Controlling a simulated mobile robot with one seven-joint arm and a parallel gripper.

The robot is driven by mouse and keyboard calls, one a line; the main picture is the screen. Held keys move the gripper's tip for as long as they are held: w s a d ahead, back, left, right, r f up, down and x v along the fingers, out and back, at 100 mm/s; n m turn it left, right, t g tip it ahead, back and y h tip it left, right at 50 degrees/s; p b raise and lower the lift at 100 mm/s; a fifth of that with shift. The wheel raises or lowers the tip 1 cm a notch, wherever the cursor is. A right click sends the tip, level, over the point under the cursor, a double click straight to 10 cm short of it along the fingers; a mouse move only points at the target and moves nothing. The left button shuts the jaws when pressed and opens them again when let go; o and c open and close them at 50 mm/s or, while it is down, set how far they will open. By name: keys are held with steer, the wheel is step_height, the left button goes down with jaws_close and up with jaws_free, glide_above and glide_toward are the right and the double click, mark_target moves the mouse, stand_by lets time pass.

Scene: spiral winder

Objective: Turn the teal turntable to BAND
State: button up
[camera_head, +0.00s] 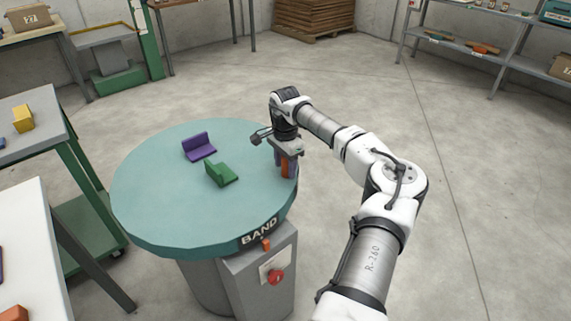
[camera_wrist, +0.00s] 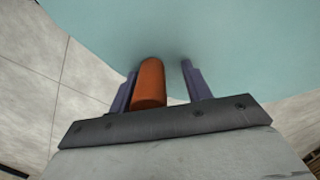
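The teal turntable (camera_head: 150,205) is a round disc on a grey pedestal. Its rim bears a dark BAND label (camera_head: 260,231) at the front right. A small orange marker (camera_head: 266,244) sits on the pedestal just below the label, near its middle. An orange upright peg (camera_head: 286,167) stands at the disc's right edge. My gripper (camera_head: 286,162) points down over that edge. In the wrist view the peg (camera_wrist: 149,84) is between my two fingers (camera_wrist: 158,86), close to the left one, with a clear gap to the right one. My gripper is open.
A purple bracket (camera_head: 199,147) and a green bracket (camera_head: 221,174) sit on the disc. A red knob (camera_head: 276,277) is on the pedestal's front. Work tables stand at the left, and shelving (camera_head: 480,50) at the back right.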

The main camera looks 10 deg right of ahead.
steer(key=shift+d, duration=0.2)
steer(key=shift+r, duration=0.3)
step_height(320, 180, up, 13)
steer(key=shift+r+b, duration=0.1)
steer(key=shift+b, duration=0.3)
